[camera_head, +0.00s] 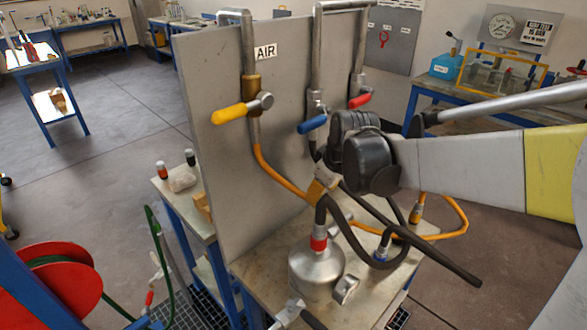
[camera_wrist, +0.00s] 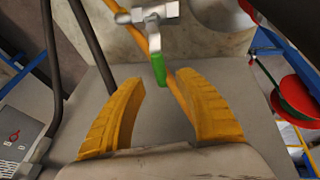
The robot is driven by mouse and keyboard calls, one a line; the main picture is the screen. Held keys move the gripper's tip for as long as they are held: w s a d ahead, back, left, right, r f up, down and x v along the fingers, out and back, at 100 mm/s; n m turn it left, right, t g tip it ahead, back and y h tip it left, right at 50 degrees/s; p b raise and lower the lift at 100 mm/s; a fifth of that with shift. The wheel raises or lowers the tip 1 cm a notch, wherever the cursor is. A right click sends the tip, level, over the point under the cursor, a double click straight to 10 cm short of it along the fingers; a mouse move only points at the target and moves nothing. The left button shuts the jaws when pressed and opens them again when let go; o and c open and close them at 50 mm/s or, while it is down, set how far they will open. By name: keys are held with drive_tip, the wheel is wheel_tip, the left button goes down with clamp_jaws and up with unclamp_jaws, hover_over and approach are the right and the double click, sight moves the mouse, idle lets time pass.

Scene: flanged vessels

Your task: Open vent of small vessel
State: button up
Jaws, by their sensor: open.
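The small vessel (camera_head: 316,268) is a silver, rounded can with a red band at its neck, standing on the bench in the head view. In the wrist view, a valve with a short green lever (camera_wrist: 158,68) sits on a silver fitting (camera_wrist: 148,15). My gripper (camera_wrist: 158,80) has two yellow ribbed fingers, open and apart, with the tip of the green lever showing between the fingertips. I cannot tell whether they touch it. In the head view my gripper (camera_head: 322,185) is above the vessel, and the green lever is hidden.
A grey upright panel (camera_head: 215,150) marked AIR carries pipes with a yellow lever (camera_head: 229,114), a blue lever (camera_head: 312,124) and a red lever (camera_head: 360,100). Orange hoses (camera_head: 280,180) and dark hoses loop close around my gripper. A red reel (camera_head: 60,290) stands at lower left.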

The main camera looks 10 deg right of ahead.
drive_tip(key=b+x, duration=0.1)
drive_tip(key=x, duration=0.3)
clamp_jaws()
